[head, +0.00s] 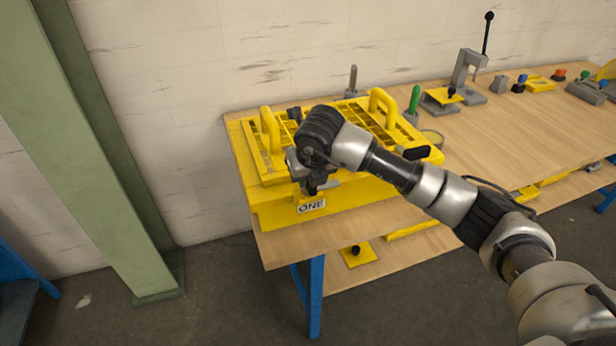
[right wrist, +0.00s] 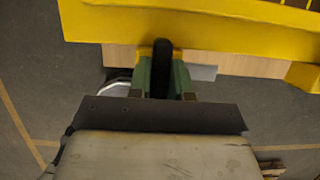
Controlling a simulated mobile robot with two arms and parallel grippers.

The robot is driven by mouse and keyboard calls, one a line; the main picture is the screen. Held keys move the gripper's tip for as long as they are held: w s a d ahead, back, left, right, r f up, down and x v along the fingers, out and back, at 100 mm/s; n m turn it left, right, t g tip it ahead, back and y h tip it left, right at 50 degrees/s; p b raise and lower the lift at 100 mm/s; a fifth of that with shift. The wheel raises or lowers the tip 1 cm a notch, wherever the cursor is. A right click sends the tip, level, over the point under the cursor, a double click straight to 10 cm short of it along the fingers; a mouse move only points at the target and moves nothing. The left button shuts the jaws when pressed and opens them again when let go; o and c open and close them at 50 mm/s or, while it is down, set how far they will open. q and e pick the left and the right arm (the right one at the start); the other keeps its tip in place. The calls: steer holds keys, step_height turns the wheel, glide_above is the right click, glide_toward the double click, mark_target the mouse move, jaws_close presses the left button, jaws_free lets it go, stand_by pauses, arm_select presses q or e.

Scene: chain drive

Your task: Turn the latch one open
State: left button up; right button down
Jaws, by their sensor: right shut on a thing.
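The yellow box (head: 275,213) stands on the left end of the wooden bench, with a white label reading ONE (head: 311,206) on its front face. My right gripper (head: 314,187) is at that face, just above the label. In the right wrist view my right gripper (right wrist: 161,88) has its green fingers shut on a black upright piece, the latch one handle (right wrist: 161,60), in front of the yellow box edge (right wrist: 190,28). The rest of the latch is hidden behind my gripper and wrist in the head view. My left gripper is not in view.
Two yellow handles (head: 384,105) rise from the box's slotted top. A green-handled tool (head: 413,99) and a grey lever press (head: 465,72) stand farther right. The bench front edge (head: 345,225) is below the box. Bare bench lies right of my arm.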

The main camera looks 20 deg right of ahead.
steer(key=shift+r, duration=0.1)
steer(key=c, duration=1)
jaws_free()
steer(key=shift+c, duration=0.2)
steer(key=b+v, duration=0.1)
steer(key=v, duration=0.9)
steer(key=shift+s+r, duration=0.2)
steer(key=shift+r, duration=0.1)
steer(key=shift+d, duration=0.1)
